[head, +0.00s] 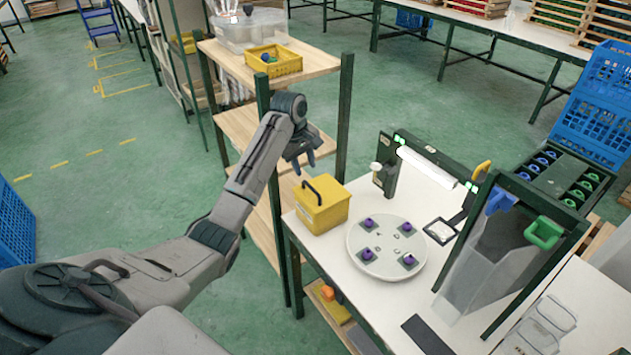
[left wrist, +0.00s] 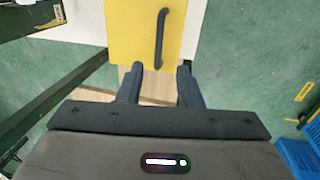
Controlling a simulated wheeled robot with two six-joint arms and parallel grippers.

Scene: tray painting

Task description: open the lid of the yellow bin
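The yellow bin (head: 321,208) stands on the left end of the white worktable. Its lid looks closed, with a dark arched handle (head: 312,190) on top. In the left wrist view the yellow lid (left wrist: 130,38) fills the top middle, and the handle (left wrist: 161,38) runs along its right part. My left gripper (head: 303,166) is above and a little behind the bin, apart from the handle. Its two fingers (left wrist: 158,84) are spread with nothing between them. My right gripper does not show in either view.
A round white turntable (head: 385,268) with several purple-knobbed pieces sits right of the bin. A wooden shelf rack (head: 240,125) with dark green posts stands close beside my left arm.

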